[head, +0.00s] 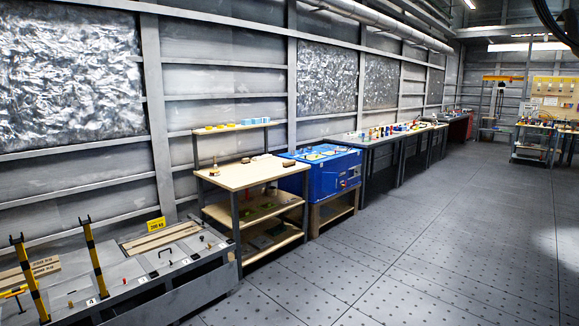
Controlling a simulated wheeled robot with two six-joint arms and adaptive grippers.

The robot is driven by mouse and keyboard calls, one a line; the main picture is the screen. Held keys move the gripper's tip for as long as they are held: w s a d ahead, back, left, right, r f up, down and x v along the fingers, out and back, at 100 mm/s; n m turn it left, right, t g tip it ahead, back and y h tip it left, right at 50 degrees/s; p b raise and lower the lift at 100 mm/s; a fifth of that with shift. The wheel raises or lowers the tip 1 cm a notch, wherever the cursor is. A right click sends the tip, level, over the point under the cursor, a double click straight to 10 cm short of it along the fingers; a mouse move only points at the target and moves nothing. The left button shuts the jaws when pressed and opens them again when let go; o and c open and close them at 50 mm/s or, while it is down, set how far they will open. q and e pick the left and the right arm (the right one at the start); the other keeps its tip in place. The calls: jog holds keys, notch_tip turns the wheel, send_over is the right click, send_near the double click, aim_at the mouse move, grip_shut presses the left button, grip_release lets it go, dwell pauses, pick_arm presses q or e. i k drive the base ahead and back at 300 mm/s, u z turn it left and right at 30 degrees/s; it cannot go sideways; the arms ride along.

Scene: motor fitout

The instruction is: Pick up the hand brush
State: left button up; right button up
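I cannot make out the hand brush for certain; things are too small at this distance. A wooden-topped workbench (240,178) stands left of centre against the wall. Either could be a brush, but I cannot tell. Neither of my grippers is in view.
A blue cabinet (346,172) stands right of the workbench, then long tables (372,141) with many small items. A grey low platform (205,290) with yellow-black posts (94,258) is at the lower left. The tiled floor (400,260) at the right is clear.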

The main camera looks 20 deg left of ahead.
aim_at(291, 163)
jog(key=i, duration=3.75)
jog(key=u, duration=0.55)
jog(key=i, duration=2.6)
jog(key=u, duration=0.35)
